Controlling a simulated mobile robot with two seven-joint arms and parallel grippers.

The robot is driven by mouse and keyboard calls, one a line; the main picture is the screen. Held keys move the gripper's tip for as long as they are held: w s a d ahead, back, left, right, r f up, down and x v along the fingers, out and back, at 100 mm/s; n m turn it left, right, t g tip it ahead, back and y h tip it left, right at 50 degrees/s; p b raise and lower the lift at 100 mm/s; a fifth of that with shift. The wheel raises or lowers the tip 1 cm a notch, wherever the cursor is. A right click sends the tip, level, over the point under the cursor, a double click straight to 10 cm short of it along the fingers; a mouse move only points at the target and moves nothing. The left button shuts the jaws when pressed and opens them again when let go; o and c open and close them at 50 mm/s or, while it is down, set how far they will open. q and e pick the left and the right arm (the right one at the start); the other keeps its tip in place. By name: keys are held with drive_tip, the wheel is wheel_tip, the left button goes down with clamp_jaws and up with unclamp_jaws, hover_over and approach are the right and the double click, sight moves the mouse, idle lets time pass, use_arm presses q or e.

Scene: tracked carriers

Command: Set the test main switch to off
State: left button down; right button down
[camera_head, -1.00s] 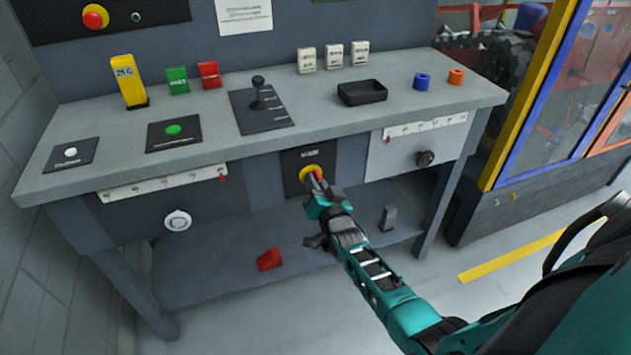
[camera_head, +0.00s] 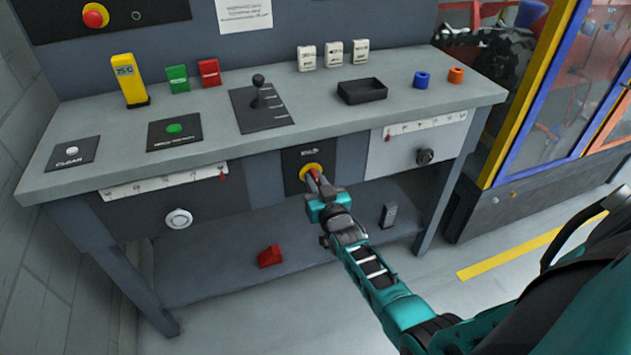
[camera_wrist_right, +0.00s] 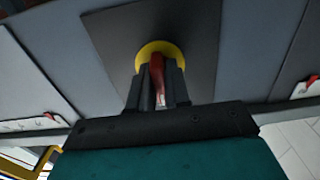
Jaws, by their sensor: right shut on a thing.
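The main switch (camera_head: 308,170) is a red handle on a yellow round base, set in a dark panel on the front of the bench. My right gripper (camera_head: 318,182) reaches it from the front and is shut on the red handle. In the right wrist view the red handle (camera_wrist_right: 157,72) stands between the two dark fingers, in front of the yellow disc (camera_wrist_right: 160,50). The panel's label is too blurred to read. My left gripper is not in view.
The grey bench (camera_head: 215,110) carries a lever (camera_head: 259,90), a black tray (camera_head: 362,91), coloured blocks and rings. A white knob (camera_head: 178,218) and a black knob (camera_head: 425,157) flank the switch. A red wedge (camera_head: 270,256) lies on the lower shelf. A framed cage stands at right.

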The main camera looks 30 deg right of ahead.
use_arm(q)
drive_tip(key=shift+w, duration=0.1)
use_arm(e)
drive_tip(key=c, duration=1.2)
unclamp_jaws()
drive_tip(key=shift+o, duration=0.2)
